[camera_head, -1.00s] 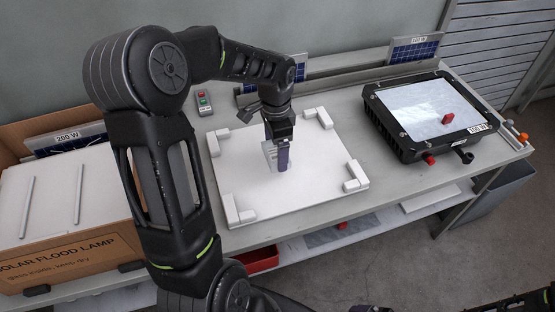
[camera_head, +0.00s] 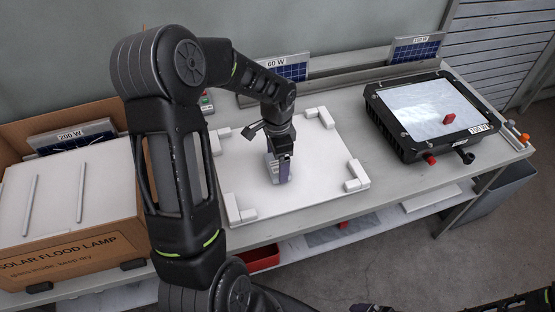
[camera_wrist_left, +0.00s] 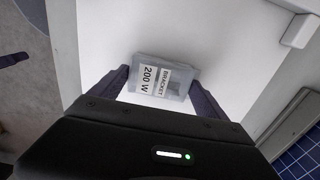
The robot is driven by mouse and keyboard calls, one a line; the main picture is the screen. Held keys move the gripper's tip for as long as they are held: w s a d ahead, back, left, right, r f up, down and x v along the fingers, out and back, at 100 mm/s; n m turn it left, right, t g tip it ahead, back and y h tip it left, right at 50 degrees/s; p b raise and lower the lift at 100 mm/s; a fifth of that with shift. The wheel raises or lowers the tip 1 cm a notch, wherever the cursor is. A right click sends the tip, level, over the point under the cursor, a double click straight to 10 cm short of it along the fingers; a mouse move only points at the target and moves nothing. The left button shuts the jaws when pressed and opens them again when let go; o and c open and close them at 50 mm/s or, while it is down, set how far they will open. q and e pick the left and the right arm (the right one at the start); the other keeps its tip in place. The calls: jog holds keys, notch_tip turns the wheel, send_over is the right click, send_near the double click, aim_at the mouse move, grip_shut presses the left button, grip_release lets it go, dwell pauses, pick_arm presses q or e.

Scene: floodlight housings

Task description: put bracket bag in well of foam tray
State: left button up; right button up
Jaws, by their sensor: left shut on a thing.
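The bracket bag (camera_wrist_left: 160,78), a small clear-grey packet labelled "BRACKET 200 W", is between the fingers of my left gripper (camera_wrist_left: 160,92) in the left wrist view. In the head view my left gripper (camera_head: 280,172) is shut on the bag and points down over the middle of the white foam tray (camera_head: 318,160). The bag is mostly hidden there by the fingers, and I cannot tell whether it touches the tray. The tray has raised white corner blocks. My right gripper is not clearly in view.
A cardboard carton (camera_head: 75,245) marked "SOLAR FLOOD LAMP" stands at the left. A black floodlight housing (camera_head: 425,115) marked 100 W lies at the right on the bench. A red bin (camera_head: 262,257) is below the bench. Small solar panels stand along the back.

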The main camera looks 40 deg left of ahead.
aim_at(277, 164)
pick_arm(q)
jog(key=shift+f, duration=0.25)
jog(key=o, duration=1.3)
jog(key=shift+r, duration=0.1)
jog(key=shift+o, duration=0.2)
notch_tip(277, 164, up, 12)
jog(key=shift+r, duration=0.15)
